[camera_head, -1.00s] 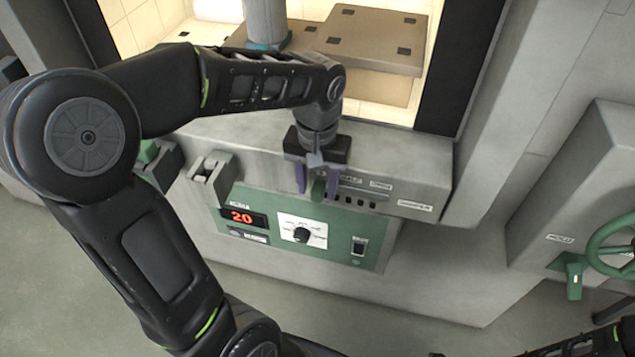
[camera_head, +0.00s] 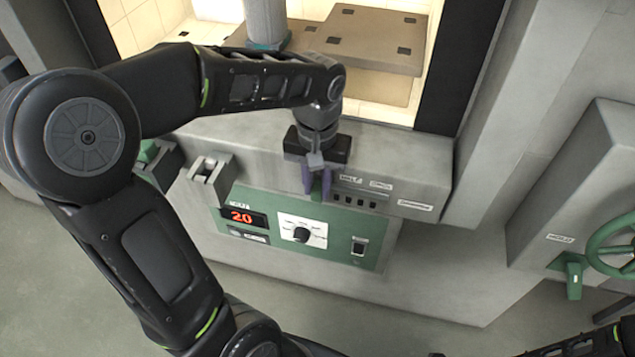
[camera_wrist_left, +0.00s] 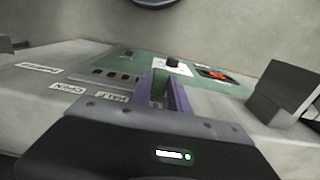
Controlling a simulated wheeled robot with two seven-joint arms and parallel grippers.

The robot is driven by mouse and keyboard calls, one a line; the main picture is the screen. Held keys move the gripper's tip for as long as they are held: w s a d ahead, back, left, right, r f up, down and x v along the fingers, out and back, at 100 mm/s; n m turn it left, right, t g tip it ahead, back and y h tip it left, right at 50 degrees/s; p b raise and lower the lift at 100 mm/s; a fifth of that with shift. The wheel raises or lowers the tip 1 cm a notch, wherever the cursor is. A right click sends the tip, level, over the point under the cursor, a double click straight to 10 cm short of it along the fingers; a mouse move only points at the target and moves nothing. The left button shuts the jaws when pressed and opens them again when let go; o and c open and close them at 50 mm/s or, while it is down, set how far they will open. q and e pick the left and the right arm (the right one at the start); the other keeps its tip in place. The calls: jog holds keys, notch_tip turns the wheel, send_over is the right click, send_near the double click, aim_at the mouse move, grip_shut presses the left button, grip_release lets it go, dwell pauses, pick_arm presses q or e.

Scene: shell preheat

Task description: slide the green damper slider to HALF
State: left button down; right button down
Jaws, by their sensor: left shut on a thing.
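The green damper slider (camera_wrist_left: 160,88) sits between the purple fingers of my left gripper (camera_wrist_left: 165,92) in the left wrist view. In the head view my left gripper (camera_head: 317,188) reaches down to the front ledge of the furnace and its fingers hide most of the slider. The gripper is shut on it. The HALF label (camera_head: 350,179) is just right of the fingers, and the OPEN label (camera_head: 381,185) is further right. In the wrist view the HALF label (camera_wrist_left: 112,97) is just left of the fingers. My right gripper is not in view.
Below the ledge is a green panel (camera_head: 275,220) with a red display reading 20 (camera_head: 241,217), a black knob (camera_head: 302,235) and a switch (camera_head: 359,246). A grey bracket (camera_head: 209,178) stands left of the gripper. A green handwheel (camera_head: 612,240) is at the far right.

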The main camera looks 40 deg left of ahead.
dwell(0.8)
pick_arm(q)
jog(key=d, duration=0.2)
jog(key=w+d, duration=0.1)
jog(key=d, duration=0.1)
jog(key=w+d, duration=0.1)
jog(key=shift+d, duration=0.4)
jog(key=c, duration=1.2)
grip_release()
jog(key=shift+a, duration=0.1)
jog(key=shift+c, duration=0.2)
notch_tip(320, 180, up, 8)
jog(key=shift+f+b, duration=0.1)
jog(key=shift+b, duration=0.25)
